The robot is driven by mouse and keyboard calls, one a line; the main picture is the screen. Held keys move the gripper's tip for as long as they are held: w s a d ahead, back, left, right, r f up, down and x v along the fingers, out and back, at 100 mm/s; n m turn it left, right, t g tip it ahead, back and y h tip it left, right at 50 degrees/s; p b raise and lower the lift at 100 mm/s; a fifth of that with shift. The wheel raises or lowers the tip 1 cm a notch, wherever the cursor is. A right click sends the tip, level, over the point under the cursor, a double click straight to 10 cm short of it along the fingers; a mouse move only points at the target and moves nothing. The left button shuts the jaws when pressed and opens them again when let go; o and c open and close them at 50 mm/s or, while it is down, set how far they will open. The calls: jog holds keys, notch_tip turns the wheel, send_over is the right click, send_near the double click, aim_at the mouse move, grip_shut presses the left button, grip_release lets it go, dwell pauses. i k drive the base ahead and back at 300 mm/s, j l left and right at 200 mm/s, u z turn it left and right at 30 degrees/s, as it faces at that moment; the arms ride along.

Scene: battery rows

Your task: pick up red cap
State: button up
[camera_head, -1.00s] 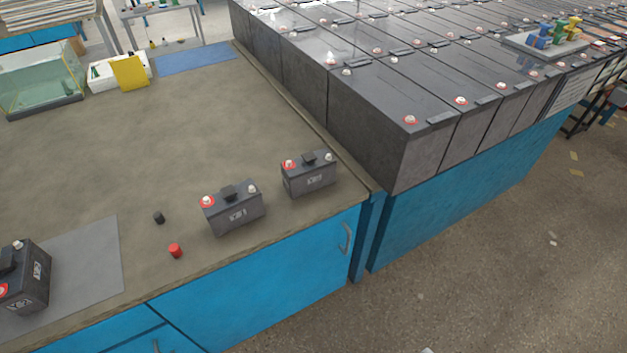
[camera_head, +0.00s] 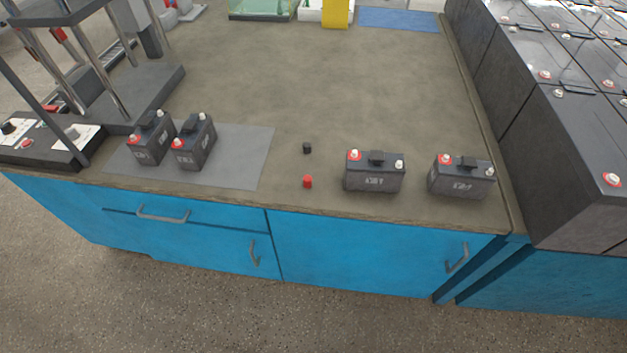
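The red cap (camera_head: 308,182) is a small red cylinder. It stands on the brown benchtop (camera_head: 340,85) near the front edge, left of a small black battery. A small black cap (camera_head: 307,148) stands just behind it. Nothing touches the red cap and it is in plain sight. My gripper is not in view.
Two small batteries (camera_head: 374,172) (camera_head: 461,177) stand to the right of the caps. Two more batteries (camera_head: 151,138) (camera_head: 194,142) stand on a grey mat (camera_head: 248,155) at left. A metal-post machine (camera_head: 110,75) occupies the left end. Large battery rows (camera_head: 570,150) stand at right. The bench middle is clear.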

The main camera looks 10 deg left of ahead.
aim_at(307, 179)
jog(key=i+j, duration=0.2)
jog(key=j, duration=0.15)
jog(key=i+j, duration=0.15)
jog(key=j, duration=0.25)
jog(key=i+j, duration=0.2)
jog(key=j, duration=0.15)
jog(key=i+j, duration=0.2)
jog(key=j, duration=0.15)
